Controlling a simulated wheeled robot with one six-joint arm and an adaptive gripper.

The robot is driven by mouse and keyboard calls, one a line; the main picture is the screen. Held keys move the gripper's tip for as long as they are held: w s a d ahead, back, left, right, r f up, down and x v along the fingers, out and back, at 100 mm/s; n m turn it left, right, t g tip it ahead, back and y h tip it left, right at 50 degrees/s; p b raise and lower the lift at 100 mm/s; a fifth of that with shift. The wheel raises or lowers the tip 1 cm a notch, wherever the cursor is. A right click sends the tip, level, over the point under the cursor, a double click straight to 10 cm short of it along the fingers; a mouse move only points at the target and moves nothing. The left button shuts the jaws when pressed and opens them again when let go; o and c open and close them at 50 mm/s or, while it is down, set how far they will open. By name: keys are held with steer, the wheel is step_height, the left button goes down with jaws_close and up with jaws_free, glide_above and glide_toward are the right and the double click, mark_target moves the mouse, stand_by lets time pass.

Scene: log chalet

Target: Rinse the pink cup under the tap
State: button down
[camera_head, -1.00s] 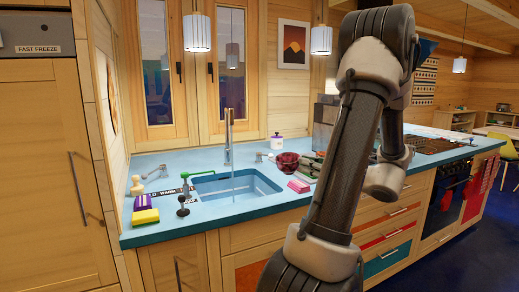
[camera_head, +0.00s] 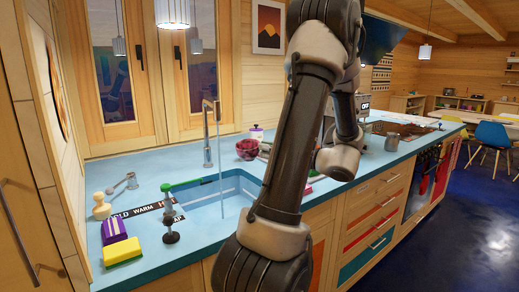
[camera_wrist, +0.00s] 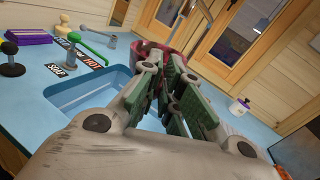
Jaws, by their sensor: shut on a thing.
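The pink cup (camera_head: 247,149) is dark pink and shows left of my forearm in the head view, right of the tap. My gripper (camera_wrist: 178,85) is shut on it; the cup's rim (camera_wrist: 152,48) shows behind the green-padded fingers in the wrist view. Most of the gripper is hidden behind my arm in the head view. The tap (camera_head: 207,135) stands behind the blue sink (camera_head: 225,204), and a thin stream of water (camera_head: 222,195) falls from it. The cup is to the right of the stream and apart from it. Its inside is unclear.
A green lever (camera_head: 181,184) lies over the COLD–WARM–HOT label strip (camera_head: 140,209). A white jar (camera_head: 256,132) stands behind the cup.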

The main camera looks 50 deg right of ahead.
mark_target(241, 148)
steer(key=w+f, duration=0.2)
steer(key=w, duration=1.1)
steer(key=shift+w+d+f, duration=0.15)
steer(key=shift+w+f, duration=0.25)
steer(key=shift+d, duration=0.1)
stand_by(0.4)
steer(key=shift+d, duration=0.5)
steer(key=shift+a, duration=0.1)
steer(key=shift+a, duration=0.5)
steer(key=shift+d, duration=0.1)
steer(key=shift+d, duration=0.5)
